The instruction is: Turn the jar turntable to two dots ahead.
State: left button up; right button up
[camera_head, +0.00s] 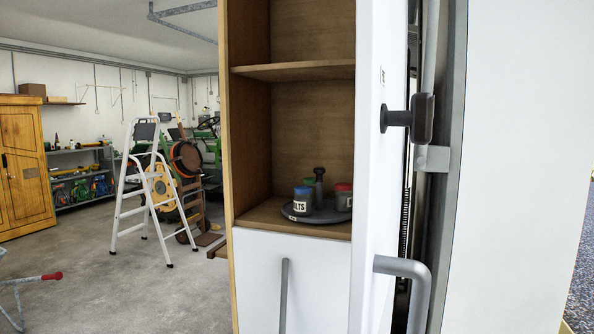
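The jar turntable (325,216) is a dark grey round tray on the lower shelf of an open wooden cabinet. A dark upright post with a knob (319,172) rises from it. A blue-lidded jar (302,201) stands at its front left, with a white label ending in "LTS". A green-lidded jar (309,182) is partly hidden behind it. A red-lidded jar (344,196) is at the right, partly cut off by the white panel. A small pale label shows on the turntable's front rim. Its dots cannot be made out. Neither gripper is in view.
The cabinet's upper shelf (295,71) is empty. A white front with a grey vertical handle (284,296) is below. A white panel with a dark knob (405,118) and grey bar handle (405,266) stands right. A stepladder (150,190) stands left on open floor.

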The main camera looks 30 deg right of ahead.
aim_at(324, 212)
jog(key=i+j, duration=1.4)
jog(key=i, duration=0.1)
